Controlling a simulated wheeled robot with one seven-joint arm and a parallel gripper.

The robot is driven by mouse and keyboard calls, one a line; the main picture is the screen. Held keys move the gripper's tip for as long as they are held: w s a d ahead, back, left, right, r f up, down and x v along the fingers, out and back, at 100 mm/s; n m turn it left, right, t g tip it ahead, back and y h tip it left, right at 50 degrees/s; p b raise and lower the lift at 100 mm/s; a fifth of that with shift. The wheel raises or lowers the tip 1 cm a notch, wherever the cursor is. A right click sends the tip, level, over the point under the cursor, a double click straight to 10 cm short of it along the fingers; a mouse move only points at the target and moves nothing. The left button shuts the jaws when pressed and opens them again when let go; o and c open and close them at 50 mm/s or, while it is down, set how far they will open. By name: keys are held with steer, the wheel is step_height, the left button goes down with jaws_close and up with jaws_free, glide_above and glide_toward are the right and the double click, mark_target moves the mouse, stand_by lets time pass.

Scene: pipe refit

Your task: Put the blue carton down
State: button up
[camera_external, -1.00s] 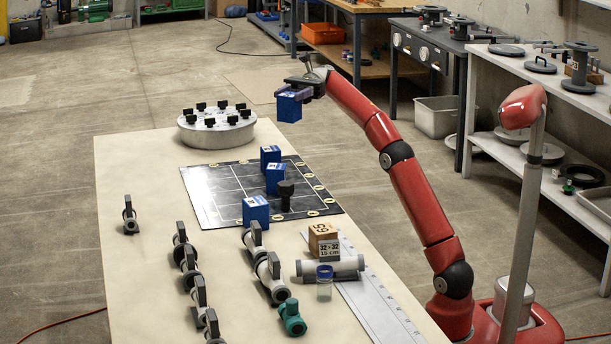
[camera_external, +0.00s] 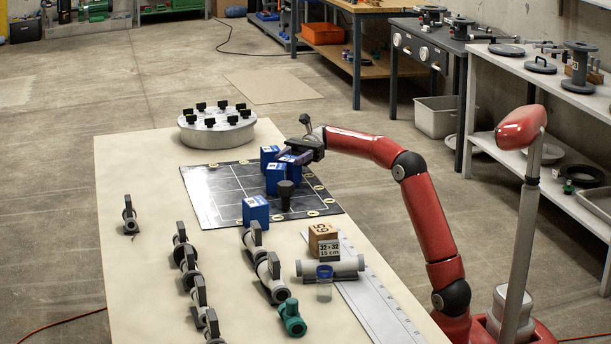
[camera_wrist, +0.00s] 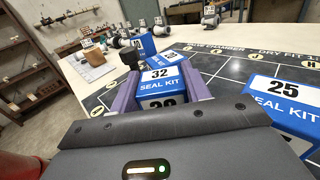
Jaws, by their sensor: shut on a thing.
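My gripper (camera_external: 292,157) is shut on a blue carton, its purple fingers at either side. In the wrist view the held carton (camera_wrist: 160,82) reads "32 SEAL KIT" and is upright. In the external view the held carton (camera_external: 291,170) is low over the black mat (camera_external: 215,187), partly hidden by another carton; I cannot tell whether it touches the mat. Three other blue cartons stand on the mat: one left of my gripper (camera_external: 268,154), one just in front (camera_external: 276,179), one nearer the camera (camera_external: 256,210). A "25" carton (camera_wrist: 283,103) is close at the right in the wrist view.
A black knobbed piece (camera_external: 286,196) stands on the mat beside the cartons. A wooden block (camera_external: 323,240), grey pipe (camera_external: 343,266) and several valves lie toward the near table end. A round grey drum (camera_external: 217,130) stands at the far end. The mat's left part is clear.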

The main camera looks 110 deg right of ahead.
steer(key=shift+f, duration=0.25)
steer(key=o, duration=1)
steer(key=shift+r, duration=0.1)
steer(key=v, duration=1.2)
